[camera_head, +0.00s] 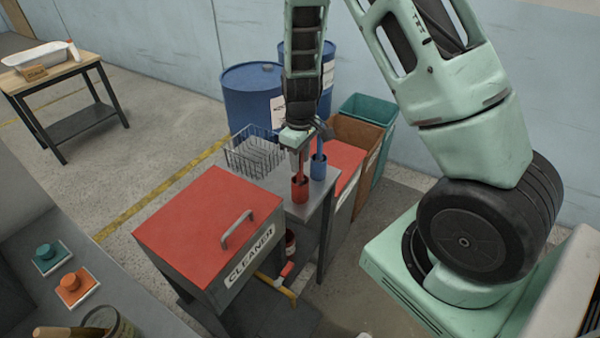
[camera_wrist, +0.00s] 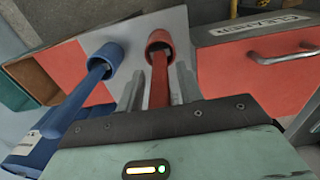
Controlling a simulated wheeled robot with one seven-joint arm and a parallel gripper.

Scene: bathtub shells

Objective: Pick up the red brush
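The red brush stands handle up in a red cup (camera_head: 300,188) on a small grey table. Its red handle (camera_head: 299,164) rises from the cup, and its head is hidden inside. My gripper (camera_head: 297,140) points down just above the cup, at the handle's upper end. In the wrist view, the red handle (camera_wrist: 181,75) runs from the red cup (camera_wrist: 160,40) toward my gripper (camera_wrist: 163,82). The grey fingers stand apart, with the handle beside or between them. I see no clear grip on the handle.
A blue brush (camera_head: 318,147) stands in a blue cup (camera_head: 318,170) close to the right. A wire basket (camera_head: 254,152) sits at the left back. A red-lidded cleaner box (camera_head: 208,218) is in front. Blue barrels (camera_head: 249,95) and bins stand behind.

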